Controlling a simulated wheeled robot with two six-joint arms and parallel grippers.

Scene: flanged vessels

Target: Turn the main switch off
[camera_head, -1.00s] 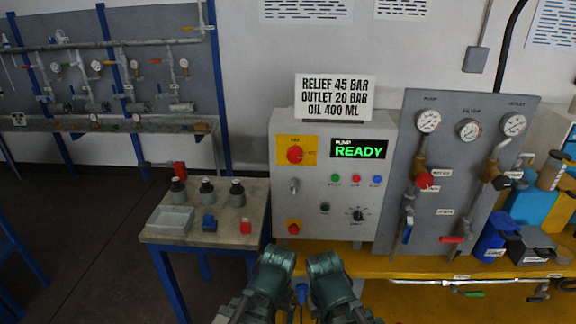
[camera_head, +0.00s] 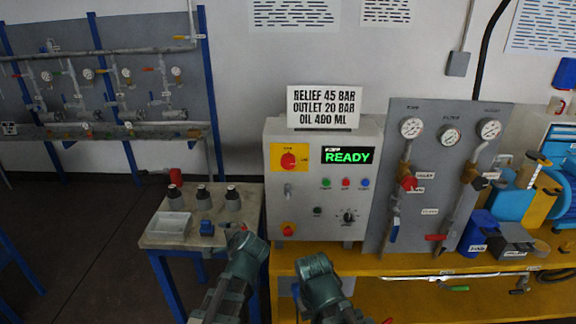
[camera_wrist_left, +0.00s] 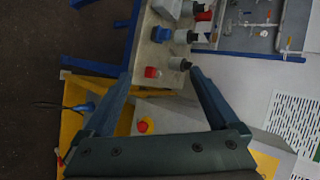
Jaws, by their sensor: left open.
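The main switch (camera_head: 289,158) is a red rotary knob on a yellow plate, at the upper left of the grey control cabinet (camera_head: 275,208). The display (camera_head: 348,155) reads READY. My left gripper (camera_head: 238,232) is in front of the small side table's right edge, below and left of the main switch and apart from it. In the left wrist view, its fingers (camera_wrist_left: 163,85) are spread with nothing held, and a red block on the side table shows between them. My right arm's dark end (camera_head: 318,277) is low in front of the cabinet; its jaws cannot be made out.
A red knob on yellow (camera_head: 288,229) is low on the cabinet, below a small toggle (camera_head: 288,190). The side table (camera_head: 160,240) holds a grey tray (camera_head: 170,223), a blue block (camera_head: 207,228) and dark-topped cylinders. A gauge panel (camera_head: 450,170) stands right of the cabinet.

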